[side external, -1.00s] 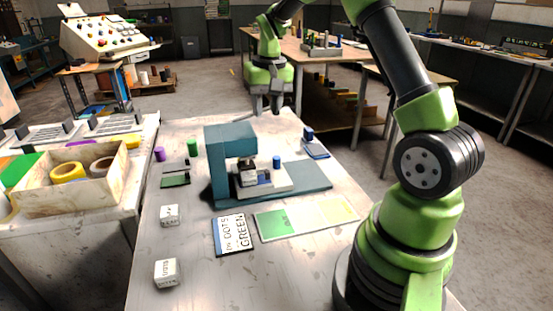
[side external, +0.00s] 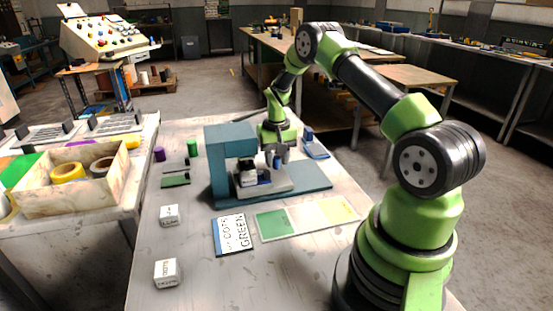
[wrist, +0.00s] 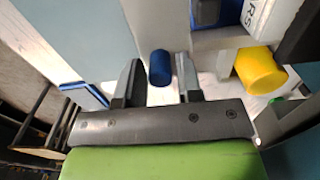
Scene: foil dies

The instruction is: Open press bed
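The teal press (side external: 222,150) stands on a flat teal base in the middle of the table. Its pale bed (side external: 265,189) lies on the base, partly under the press head, and carries an upright blue knob (side external: 277,163). My gripper (side external: 278,154) is low over the bed, pointing down. In the wrist view my gripper (wrist: 160,82) is open, with the blue knob (wrist: 160,67) between its fingers and gaps visible on both sides. A white lettered block (wrist: 262,14) and a yellow cylinder (wrist: 260,72) show to the right there. The side view partly hides the fingertips.
In front of the press lie a card reading DOTS GREEN (side external: 233,236) and a coloured strip (side external: 300,218). White lettered cubes (side external: 169,215) stand at left. A green cylinder (side external: 193,147), a purple cylinder (side external: 159,154) and a blue-knobbed pad (side external: 315,150) are behind.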

